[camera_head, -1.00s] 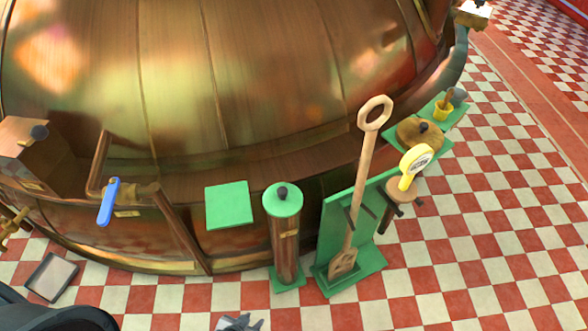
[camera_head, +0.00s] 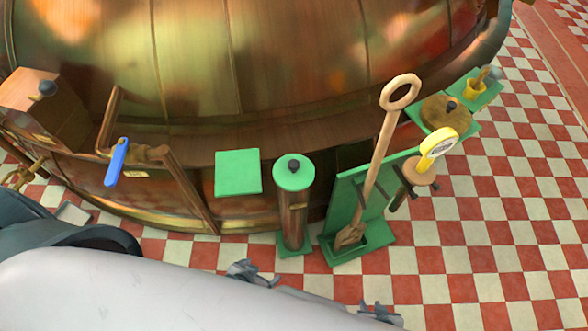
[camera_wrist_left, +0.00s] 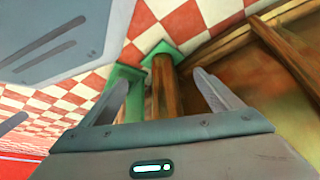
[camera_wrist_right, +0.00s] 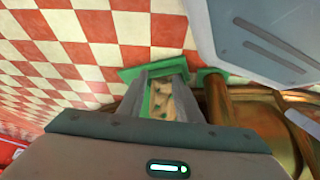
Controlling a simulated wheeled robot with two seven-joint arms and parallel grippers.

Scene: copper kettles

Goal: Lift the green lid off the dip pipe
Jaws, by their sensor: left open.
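The round green lid (camera_head: 294,174) with a dark knob sits on top of the upright copper-brown dip pipe (camera_head: 293,218) in the head view. The pipe stands on a small green base. My left gripper (camera_head: 245,272) is open and empty, in front and to the left of the pipe in the picture, apart from the lid. In the left wrist view the pipe (camera_wrist_left: 167,92) shows between the open fingers; the lid cannot be made out there. My right gripper (camera_head: 380,314) is at the bottom edge, empty, its fingers apart; the right wrist view shows the paddle stand between them.
A green square plate (camera_head: 238,173) lies left of the lid. A green stand (camera_head: 340,205) with a wooden paddle (camera_head: 376,165) is close on the right, with a yellow gauge (camera_head: 438,143) beyond. A blue-handled valve (camera_head: 116,162) is at left. The large copper kettle (camera_head: 300,60) fills the back.

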